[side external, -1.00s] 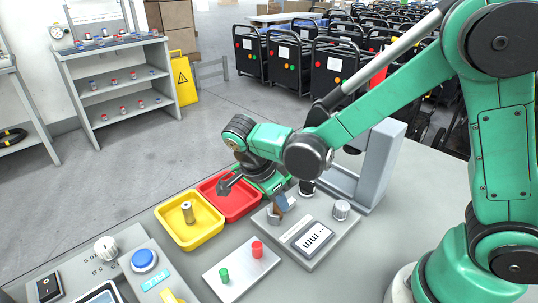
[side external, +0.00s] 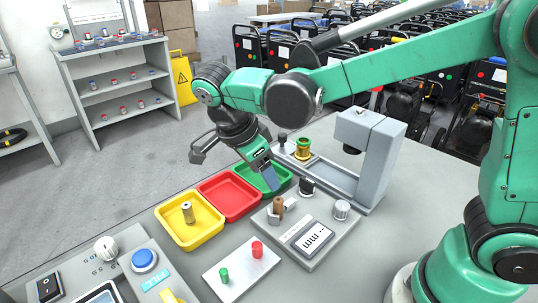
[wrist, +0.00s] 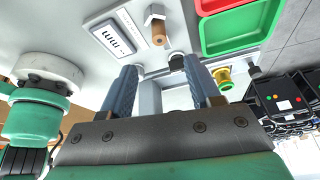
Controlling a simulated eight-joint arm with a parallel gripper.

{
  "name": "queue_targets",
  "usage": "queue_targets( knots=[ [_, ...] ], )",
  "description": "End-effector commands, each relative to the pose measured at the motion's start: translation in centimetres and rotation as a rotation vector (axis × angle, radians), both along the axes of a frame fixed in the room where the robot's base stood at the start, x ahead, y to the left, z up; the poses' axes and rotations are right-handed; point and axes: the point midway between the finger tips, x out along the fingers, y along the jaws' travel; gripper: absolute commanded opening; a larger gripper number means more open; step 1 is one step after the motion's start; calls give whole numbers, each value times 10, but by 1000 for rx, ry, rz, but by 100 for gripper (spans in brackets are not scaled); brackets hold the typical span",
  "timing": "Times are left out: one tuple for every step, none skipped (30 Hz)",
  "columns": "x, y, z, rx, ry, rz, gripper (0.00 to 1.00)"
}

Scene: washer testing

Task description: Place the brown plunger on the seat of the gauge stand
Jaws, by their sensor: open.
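The brown plunger (side external: 278,205) stands about upright at a small grey holder (side external: 289,204) on the flat grey base with a display (side external: 313,238). In the wrist view the plunger (wrist: 158,38) shows beside the display (wrist: 108,38), beyond my fingers and clear of them. My gripper (side external: 264,178) is open and empty, behind and above the plunger, in front of the green tray. In the wrist view its two blue-grey fingers are apart (wrist: 163,72).
Yellow (side external: 165,215), red (side external: 226,210) and green (side external: 280,179) trays stand in a row; a metal cylinder (side external: 188,212) is in the yellow one. A tall grey stand (side external: 383,160) rises at right, with a gold-green piece (side external: 303,150) nearby. The right front table is clear.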

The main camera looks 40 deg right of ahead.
Motion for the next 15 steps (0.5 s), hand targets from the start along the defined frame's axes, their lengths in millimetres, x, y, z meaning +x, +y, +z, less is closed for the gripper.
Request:
queue_targets(
  knots=[
    [0, 4, 9, 0, 0, 2, 56],
    [0, 6, 13, 0, 0, 3, 56],
    [1, 8, 18, 0, 0, 3, 56],
    [2, 9, 22, 0, 0, 2, 56],
    [2, 11, 25, 0, 1, 2, 56],
    [2, 12, 29, 0, 0, 1, 56],
    [2, 13, 31, 0, 0, 1, 56],
    [3, 14, 33, 0, 0, 1, 56],
    [2, 14, 36, 1, 0, 3, 56],
    [2, 14, 37, 4, 1, 10, 56],
    [2, 13, 38, 10, 3, 24, 56],
    [1, 11, 39, 24, 6, 56, 56],
    [0, 8, 39, 38, 8, 93, 56],
    [-2, 5, 39, 57, 11, 141, 56],
    [-4, 0, 39, 87, 13, 225, 56]
  ],
)
